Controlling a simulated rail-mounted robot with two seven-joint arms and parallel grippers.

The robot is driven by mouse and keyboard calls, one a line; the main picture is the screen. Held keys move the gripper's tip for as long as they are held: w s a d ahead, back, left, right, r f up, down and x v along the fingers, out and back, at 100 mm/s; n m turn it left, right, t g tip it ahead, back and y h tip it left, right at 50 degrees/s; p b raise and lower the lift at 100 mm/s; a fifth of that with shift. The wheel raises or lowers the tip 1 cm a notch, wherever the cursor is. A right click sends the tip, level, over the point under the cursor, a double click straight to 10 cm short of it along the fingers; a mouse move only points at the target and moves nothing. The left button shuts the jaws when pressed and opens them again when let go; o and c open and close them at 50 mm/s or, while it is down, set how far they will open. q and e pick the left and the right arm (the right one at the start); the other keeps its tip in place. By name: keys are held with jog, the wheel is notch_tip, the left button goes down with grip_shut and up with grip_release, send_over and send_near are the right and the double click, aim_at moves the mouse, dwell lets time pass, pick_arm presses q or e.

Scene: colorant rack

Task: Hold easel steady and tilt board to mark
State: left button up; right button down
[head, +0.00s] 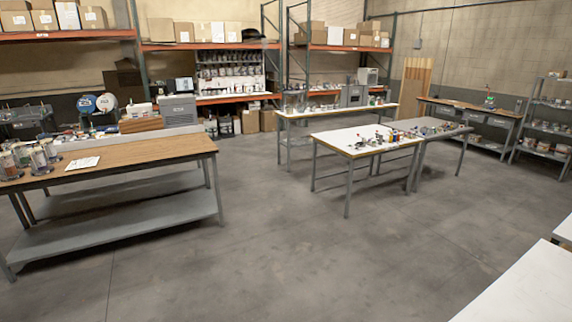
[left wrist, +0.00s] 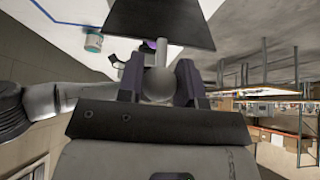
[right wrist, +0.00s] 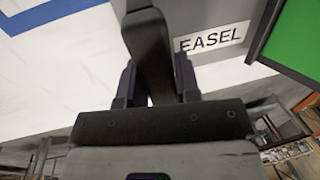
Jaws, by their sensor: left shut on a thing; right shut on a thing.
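In the left wrist view my left gripper (left wrist: 158,84) is shut on a round grey knob (left wrist: 158,86) with a short stem. The stem leads up to a dark flat panel (left wrist: 160,22); I cannot tell whether this panel is the board. In the right wrist view my right gripper (right wrist: 154,85) is shut on a dark grey bar-shaped handle (right wrist: 149,42). Beside the handle is a white label reading EASEL (right wrist: 212,38) on a grey surface. A green board (right wrist: 298,38) with a dark edge shows at the upper right. Neither gripper nor the easel shows in the head view.
A small can (left wrist: 93,42) with a teal band stands on the white tabletop with a blue line. In the head view, a wooden workbench (head: 130,158) stands left, a white-topped table (head: 345,140) stands beyond, and a white table edge (head: 520,290) is lower right. Open floor lies between.

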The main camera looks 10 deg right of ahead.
pick_arm(q)
jog(key=shift+s+a+f, duration=0.1)
jog(key=shift+f, duration=0.1)
jog(key=shift+s+a+f, duration=0.25)
jog(key=shift+a+f, duration=0.15)
jog(key=shift+a, duration=0.35)
jog(key=shift+a+f, duration=0.1)
jog(key=shift+a, duration=0.05)
jog(key=shift+s+a+f, duration=0.35)
jog(key=shift+a+f, duration=0.05)
jog(key=shift+a, duration=0.25)
jog(key=shift+a+f, duration=0.1)
jog(key=shift+a, duration=0.05)
jog(key=shift+s+a+f, duration=0.25)
jog(key=shift+a+f, duration=0.2)
jog(key=shift+a, duration=0.2)
jog(key=shift+a+f, duration=0.1)
dwell(0.3)
